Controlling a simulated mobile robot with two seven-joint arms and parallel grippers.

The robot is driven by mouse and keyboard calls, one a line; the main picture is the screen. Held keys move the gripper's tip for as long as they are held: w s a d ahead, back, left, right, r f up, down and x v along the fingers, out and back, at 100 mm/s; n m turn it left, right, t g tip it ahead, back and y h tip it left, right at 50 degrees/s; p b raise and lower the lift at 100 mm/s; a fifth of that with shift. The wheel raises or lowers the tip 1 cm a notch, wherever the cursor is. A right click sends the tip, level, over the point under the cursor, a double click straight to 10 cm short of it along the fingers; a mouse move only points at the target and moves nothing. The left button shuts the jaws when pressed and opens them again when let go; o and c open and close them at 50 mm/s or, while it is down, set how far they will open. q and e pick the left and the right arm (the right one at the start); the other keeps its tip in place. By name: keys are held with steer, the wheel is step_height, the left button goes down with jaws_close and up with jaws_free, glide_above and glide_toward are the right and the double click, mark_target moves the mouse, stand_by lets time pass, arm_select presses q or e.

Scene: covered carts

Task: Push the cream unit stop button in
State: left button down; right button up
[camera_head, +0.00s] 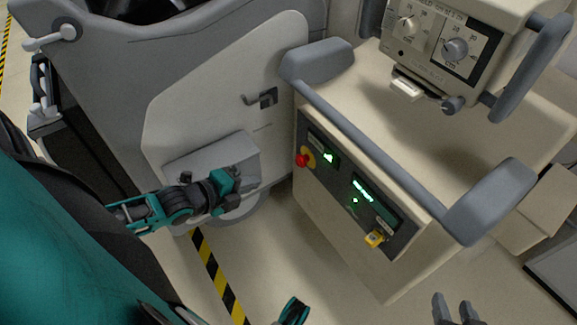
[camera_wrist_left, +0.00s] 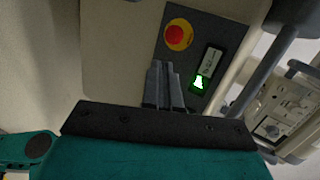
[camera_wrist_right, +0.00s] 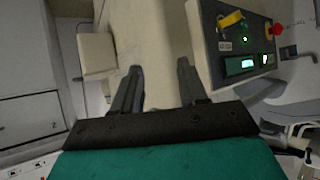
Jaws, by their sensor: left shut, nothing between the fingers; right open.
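The cream unit (camera_head: 340,247) has a dark control panel on its front face. Its stop button (camera_head: 302,160) is a red knob on a yellow disc at the panel's left end. The button also shows in the left wrist view (camera_wrist_left: 174,35) and at the right of the right wrist view (camera_wrist_right: 278,30). My left gripper (camera_head: 262,187) is shut and empty, to the left of the button and a little lower in the head view. In the left wrist view its fingertips (camera_wrist_left: 160,66) point toward the button, with a visible gap. My right gripper (camera_head: 456,308) is open and empty; its fingers show apart (camera_wrist_right: 158,68).
The panel has green-lit displays (camera_head: 363,191) and a yellow switch (camera_head: 375,239). A grey handle bar (camera_head: 365,137) runs above it. A grey machine with a pale side cover (camera_head: 215,95) stands left. Striped floor tape (camera_head: 215,275) lies between; floor in front is clear.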

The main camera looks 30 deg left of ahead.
arm_select(q)
steer(key=b, duration=0.5)
glide_toward(297, 164)
step_height(297, 164, down, 4)
steer(key=w, duration=0.1)
steer(key=shift+w+d+r+b, duration=0.15)
steer(key=shift+w+d, duration=0.1)
steer(key=shift+w, duration=0.45)
steer(key=shift+w+d+r+b, duration=0.1)
steer(key=shift+w+d+r, duration=0.1)
steer(key=shift+w, duration=0.55)
steer(key=shift+w+d+r+b, duration=0.1)
steer(key=shift+w+d, duration=0.15)
steer(key=shift+w, duration=0.45)
arm_select(e)
steer(key=shift+w+a+f, duration=0.1)
steer(key=shift+a+f, duration=0.15)
steer(key=shift+f, duration=0.7)
steer(key=shift+w+a+f, duration=0.1)
steer(key=shift+a+f, duration=0.15)
steer(key=shift+f, duration=0.7)
